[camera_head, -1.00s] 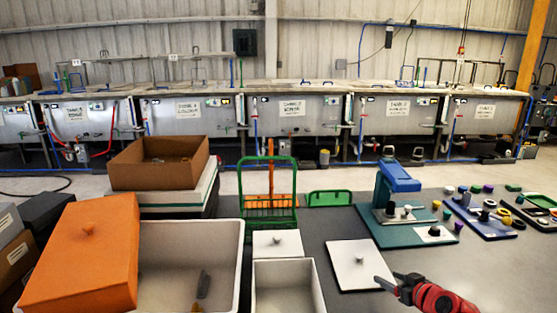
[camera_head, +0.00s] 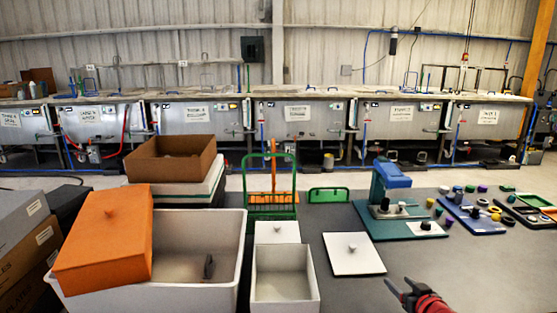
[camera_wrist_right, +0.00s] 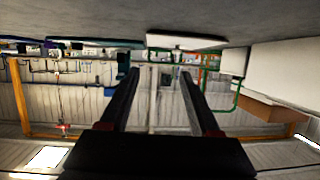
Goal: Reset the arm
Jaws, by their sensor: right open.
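My right gripper (camera_head: 400,287) is low at the right of the head view, over the grey table. Its two dark fingers are apart with nothing between them. In the right wrist view the fingers (camera_wrist_right: 158,92) are also spread and empty. The nearest thing to it is a flat white lid (camera_head: 353,255) with a small knob, lying on the table beyond and to the left, apart from the fingers. My left gripper is not in the head view.
A large white bin (camera_head: 232,226) with an orange lid (camera_head: 105,250) tilted on it, and an open white box (camera_head: 283,272), stand at left and centre. A blue-green press (camera_head: 392,185) and parts boards (camera_head: 480,222) are at right. The table's front right is clear.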

